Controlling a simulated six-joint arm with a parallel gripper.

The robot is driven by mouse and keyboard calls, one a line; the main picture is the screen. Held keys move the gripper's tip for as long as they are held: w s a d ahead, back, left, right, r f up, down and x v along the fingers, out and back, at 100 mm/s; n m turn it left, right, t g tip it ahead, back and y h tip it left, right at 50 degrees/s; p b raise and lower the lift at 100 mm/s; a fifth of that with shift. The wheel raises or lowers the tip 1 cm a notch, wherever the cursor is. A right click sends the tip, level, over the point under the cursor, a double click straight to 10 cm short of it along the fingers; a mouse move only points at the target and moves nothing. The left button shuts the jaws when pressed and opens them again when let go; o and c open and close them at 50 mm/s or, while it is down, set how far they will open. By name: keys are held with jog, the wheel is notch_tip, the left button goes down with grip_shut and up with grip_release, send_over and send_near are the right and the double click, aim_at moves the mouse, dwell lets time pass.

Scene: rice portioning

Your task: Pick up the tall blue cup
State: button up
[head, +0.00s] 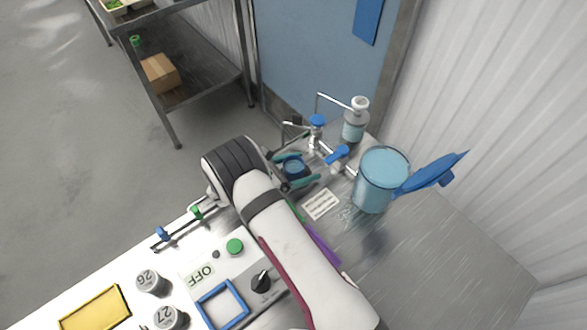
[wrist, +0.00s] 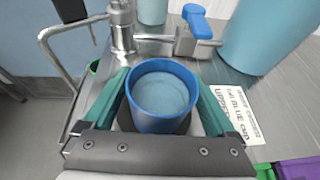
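A blue cup (wrist: 163,92) with a darker blue rim stands upright in the middle of the wrist view, its mouth towards the camera. In the head view the blue cup (head: 294,167) is small and partly hidden by my gripper. My gripper (wrist: 163,80) has one green finger on each side of the cup. Both fingers lie close along its wall. Whether they press on it or leave a thin gap I cannot tell. In the head view my gripper (head: 295,170) is low over the metal table beside the taps. The cup's base is hidden.
A large clear-blue container (head: 371,190) with a blue paddle-like part stands to the right. Taps with blue handles (head: 337,154) and a bottle (head: 354,122) are behind. A printed card (head: 320,204) lies beside the cup. The right side of the metal table is clear.

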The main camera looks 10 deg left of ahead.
jog(key=c, duration=1.3)
notch_tip(320, 180, up, 10)
jog(key=w+d+m+g+h, duration=0.1)
jog(key=w+d+m+g, duration=0.1)
jog(key=d, duration=0.4)
jog(key=w+d+m+g+h, duration=0.1)
jog(key=w+d+m+g, duration=0.1)
jog(key=d+m+g, duration=0.2)
jog(key=w+d+r+m+g+h, duration=0.1)
jog(key=w+d+m+g, duration=0.2)
jog(key=d, duration=0.7)
jog(key=shift+g, duration=0.4)
